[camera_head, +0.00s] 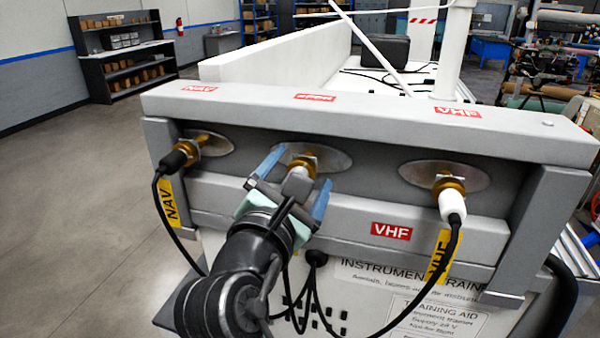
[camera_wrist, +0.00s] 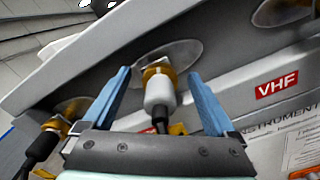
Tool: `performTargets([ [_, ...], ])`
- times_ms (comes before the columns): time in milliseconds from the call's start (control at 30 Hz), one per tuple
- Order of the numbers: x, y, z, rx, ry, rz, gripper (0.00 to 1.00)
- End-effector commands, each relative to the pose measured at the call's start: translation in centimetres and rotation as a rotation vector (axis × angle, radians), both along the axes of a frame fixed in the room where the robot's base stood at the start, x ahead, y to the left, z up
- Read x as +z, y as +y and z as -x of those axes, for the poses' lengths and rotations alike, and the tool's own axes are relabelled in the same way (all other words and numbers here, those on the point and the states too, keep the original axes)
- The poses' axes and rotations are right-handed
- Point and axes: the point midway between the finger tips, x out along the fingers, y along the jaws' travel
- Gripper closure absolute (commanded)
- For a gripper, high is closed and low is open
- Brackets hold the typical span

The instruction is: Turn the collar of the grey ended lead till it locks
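The grey ended lead (camera_head: 297,183) is on the middle brass socket of the grey panel; its light grey end and brass collar also show in the wrist view (camera_wrist: 159,90). My gripper (camera_head: 296,176) is open, with one blue finger on each side of the grey end. In the wrist view my gripper (camera_wrist: 159,76) shows gaps between both fingers and the lead, so it holds nothing. The brass collar (camera_wrist: 158,68) lies just about between the fingertips, against a round metal plate. The collar's locking state cannot be told.
A black ended lead (camera_head: 176,159) is on the left socket, with a yellow NAV tag. A white ended lead (camera_head: 452,205) is on the right socket, with a yellow VHF tag. The panel's overhanging top beam (camera_head: 370,122) and lower rail (camera_head: 345,215) bound the space around the sockets.

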Motion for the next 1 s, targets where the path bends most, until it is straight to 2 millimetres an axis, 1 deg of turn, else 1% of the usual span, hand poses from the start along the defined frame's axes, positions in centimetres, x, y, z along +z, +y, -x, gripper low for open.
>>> performTargets([
  [433, 0.2, 0.0, 0.2, -0.001, -0.005, 0.002, 0.0],
  [1000, 0.2, 1.4, 4.3, 0.0, -0.003, 0.002, 0.0],
])
